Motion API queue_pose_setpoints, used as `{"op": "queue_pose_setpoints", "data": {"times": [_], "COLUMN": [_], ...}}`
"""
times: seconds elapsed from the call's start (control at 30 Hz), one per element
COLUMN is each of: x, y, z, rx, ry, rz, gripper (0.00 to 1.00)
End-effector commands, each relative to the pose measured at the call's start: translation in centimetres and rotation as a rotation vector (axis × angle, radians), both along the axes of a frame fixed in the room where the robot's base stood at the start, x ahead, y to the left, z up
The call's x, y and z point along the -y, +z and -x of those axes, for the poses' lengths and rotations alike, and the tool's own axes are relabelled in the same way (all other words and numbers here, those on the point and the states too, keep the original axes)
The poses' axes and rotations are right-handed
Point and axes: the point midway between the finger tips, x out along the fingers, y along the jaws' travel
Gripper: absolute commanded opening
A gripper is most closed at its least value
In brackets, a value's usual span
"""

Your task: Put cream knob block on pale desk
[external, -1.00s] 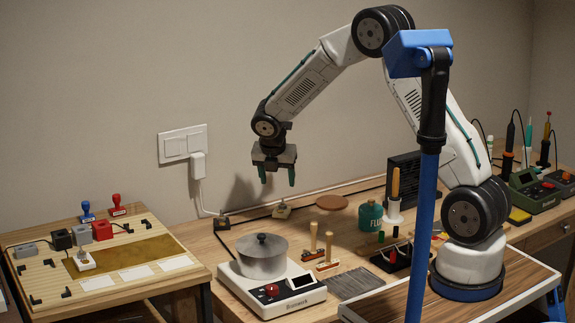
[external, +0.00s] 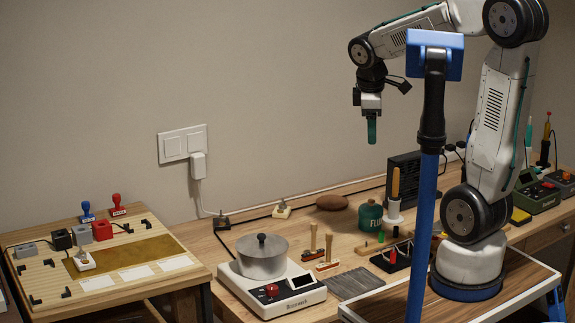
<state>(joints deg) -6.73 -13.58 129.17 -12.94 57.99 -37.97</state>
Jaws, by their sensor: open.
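A small cream block with a knob on top (external: 282,211) sits on the wooden workbench near the wall, behind the pot. The pale desk (external: 32,284) is at the left, with a slatted top and a brown mat. A similar whitish knobbed block (external: 84,263) stands on that mat. My gripper (external: 371,130) is open and empty, fingers pointing down, high above the back of the workbench. It is well to the right of the cream block and seen nearly edge-on.
A pot (external: 262,262) stands on a white scale (external: 270,296). A dark knobbed block (external: 221,222) is left of the cream block, with a cable near both. A green canister (external: 370,216) and a brown disc (external: 331,202) are to the right. Stamps and small boxes line the desk's back.

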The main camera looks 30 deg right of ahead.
Motion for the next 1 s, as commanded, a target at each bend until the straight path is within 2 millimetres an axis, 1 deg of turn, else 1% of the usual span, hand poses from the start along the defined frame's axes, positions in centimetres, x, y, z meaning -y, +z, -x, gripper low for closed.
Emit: {"op": "queue_pose_setpoints", "data": {"times": [0.03, 0.07, 0.1, 0.2, 0.3, 0.4, 0.5, 0.6, 1.0], "x": [0.5, 0.7, 0.9, 1.1, 1.0, 0.8, 0.6, 0.6, 0.6], "y": [0.8, 1.0, 1.2, 1.2, 0.9, 0.4, 0.1, -0.1, 0.0], "z": [2.7, 4.3, 6.3, 11.0, 14.6, 17.0, 18.3, 18.8, 18.7], "rx": [0.020, 0.026, 0.034, 0.048, 0.054, 0.055, 0.054, 0.051, 0.052], "ry": [-0.108, -0.178, -0.271, -0.484, -0.659, -0.781, -0.850, -0.876, -0.874], "rz": [-0.034, -0.056, -0.085, -0.153, -0.208, -0.247, -0.270, -0.276, -0.276], "gripper": [0.61, 0.61, 0.61, 0.61, 0.61, 0.61, 0.61, 0.61, 0.61]}}
